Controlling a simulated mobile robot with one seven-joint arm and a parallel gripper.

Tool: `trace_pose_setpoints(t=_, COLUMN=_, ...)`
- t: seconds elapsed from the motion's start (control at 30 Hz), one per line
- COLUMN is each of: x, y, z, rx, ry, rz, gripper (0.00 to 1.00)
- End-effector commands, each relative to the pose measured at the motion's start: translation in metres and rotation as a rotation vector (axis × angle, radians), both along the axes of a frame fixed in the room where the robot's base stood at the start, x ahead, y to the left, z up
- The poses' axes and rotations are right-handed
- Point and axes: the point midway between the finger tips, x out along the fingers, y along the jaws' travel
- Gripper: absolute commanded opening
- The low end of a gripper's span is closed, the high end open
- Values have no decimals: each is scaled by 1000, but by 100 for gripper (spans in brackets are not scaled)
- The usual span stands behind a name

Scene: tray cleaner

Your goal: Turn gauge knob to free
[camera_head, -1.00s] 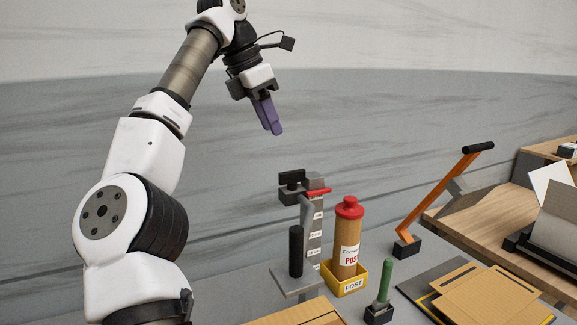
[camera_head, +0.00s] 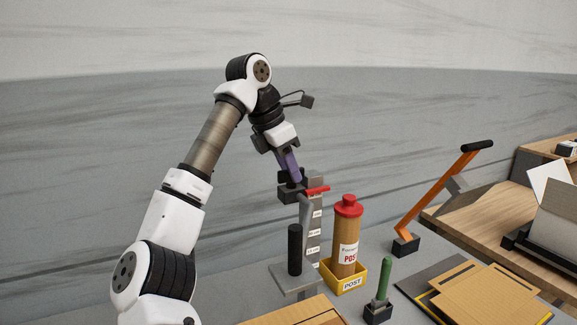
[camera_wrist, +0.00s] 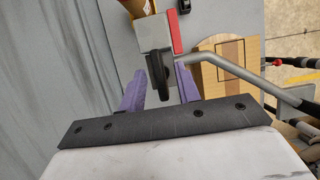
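The gauge (camera_head: 314,232) is a grey upright post with white labels on a stand, with a red bar (camera_head: 318,190) near its top. Its black knob (camera_wrist: 159,72) is a slim bar at the top, lying lengthwise toward my wrist in the wrist view. My gripper (camera_head: 292,179) has purple fingers pointing down at the gauge top. In the wrist view my gripper (camera_wrist: 160,88) is open, with one finger on each side of the knob and visible gaps. In the head view the fingers partly hide the knob. I cannot read any knob marking.
A bent grey rod with a black upright handle (camera_head: 295,250) stands by the post. To the right are a red-capped tube (camera_head: 346,232) in a yellow bin (camera_head: 343,284), a green handle (camera_head: 384,278) and an orange lever (camera_head: 436,195). Cardboard sheets (camera_head: 490,295) lie at lower right.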

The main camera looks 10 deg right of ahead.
Motion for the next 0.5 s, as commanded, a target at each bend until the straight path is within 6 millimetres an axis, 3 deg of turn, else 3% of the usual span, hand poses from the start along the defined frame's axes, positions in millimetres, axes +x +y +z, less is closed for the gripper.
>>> trace_pose_setpoints(t=0.17, x=0, y=0, z=0, rx=0, ry=0, rz=0, gripper=33)
trace_pose_setpoints(t=0.4, x=0, y=0, z=0, rx=0, ry=0, rz=0, gripper=3)
trace_pose_setpoints(t=0.5, x=0, y=0, z=0, rx=0, ry=0, rz=0, gripper=0)
